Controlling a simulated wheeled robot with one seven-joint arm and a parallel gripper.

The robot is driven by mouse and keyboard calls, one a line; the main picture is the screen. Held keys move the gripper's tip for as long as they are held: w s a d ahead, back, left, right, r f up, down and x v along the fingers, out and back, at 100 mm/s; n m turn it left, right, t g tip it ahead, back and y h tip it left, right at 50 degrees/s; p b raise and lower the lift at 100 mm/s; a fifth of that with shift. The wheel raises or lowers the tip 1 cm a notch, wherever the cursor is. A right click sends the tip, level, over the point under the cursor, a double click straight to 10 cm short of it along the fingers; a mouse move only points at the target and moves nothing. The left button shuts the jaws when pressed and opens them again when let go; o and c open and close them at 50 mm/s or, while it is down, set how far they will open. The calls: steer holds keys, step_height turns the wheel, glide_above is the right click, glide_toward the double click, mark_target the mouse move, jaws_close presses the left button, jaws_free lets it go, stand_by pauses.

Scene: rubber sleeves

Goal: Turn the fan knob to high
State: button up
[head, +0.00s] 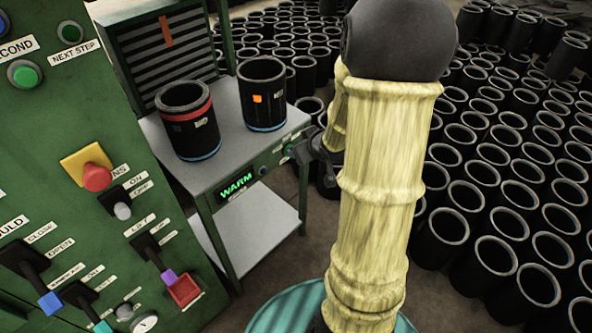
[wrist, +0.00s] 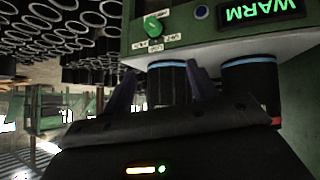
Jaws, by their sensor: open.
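The fan knob (wrist: 153,27) is a small green round knob on the front panel of the green fan table, with small white labels around it. Its pointer setting is too small to tell. The wrist view shows the panel upside down. My gripper (wrist: 159,68) is open and empty. Its two dark fingers stand apart, and the knob shows beyond the fingertips, roughly in line with the gap and apart from them. In the head view my gripper (head: 304,151) is at the right end of the panel and hides the knob. A green display (head: 237,186) reads WARM.
Two black sleeves, one red-banded (head: 187,122) and one with an orange tag (head: 262,95), stand on the table (head: 222,122). A green control panel (head: 60,130) with levers and buttons stands at the left. Many black sleeves (head: 500,190) fill the floor at the right.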

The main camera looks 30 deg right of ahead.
steer(key=s+d+f+n+t+y+b, duration=0.1)
steer(key=s+d+f+t+y+b, duration=0.1)
steer(key=f+b, duration=0.6)
steer(key=s+d+f+n+t+y+b, duration=0.1)
steer(key=d+f+t+y+b, duration=0.3)
steer(key=d+f+b, duration=0.3)
steer(key=f+t+b, duration=0.1)
steer(key=b, duration=0.1)
steer(key=shift+s+d+f+t+y+b, duration=0.25)
steer(key=shift+s+t+y+b, duration=0.05)
steer(key=shift+s+y+b, duration=0.1)
steer(key=shift+w, duration=0.1)
steer(key=b+x, duration=0.3)
steer(key=x, duration=1.4)
steer(key=shift+b, duration=0.4)
steer(key=shift+w+a, duration=0.1)
steer(key=shift+c, duration=0.5)
steer(key=shift+f, duration=0.1)
steer(key=c, duration=0.9)
